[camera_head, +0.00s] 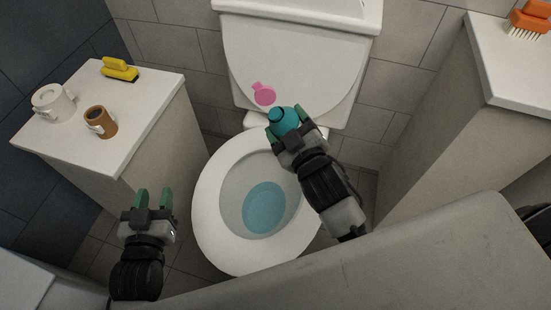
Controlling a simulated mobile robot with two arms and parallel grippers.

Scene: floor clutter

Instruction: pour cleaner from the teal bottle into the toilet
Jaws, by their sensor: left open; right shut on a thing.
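The teal bottle (284,119) is in my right gripper (297,132), which is shut on it. The bottle is over the back part of the toilet seat, with its dark top toward the upper left. Its lower part is hidden by the gripper. The toilet (213,208) stands in the middle with its lid raised, and blue water (264,208) shows in the bowl. No stream of cleaner is visible. My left gripper (153,199) is open and empty, left of the toilet bowl.
A white-topped cabinet (140,125) at the left holds a white mug (53,103), a brown mug (100,122) and a yellow brush (119,70). A pink object (264,94) is by the raised lid. An orange brush (529,19) lies on the right ledge (511,75). A grey surface (430,255) fills the lower right.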

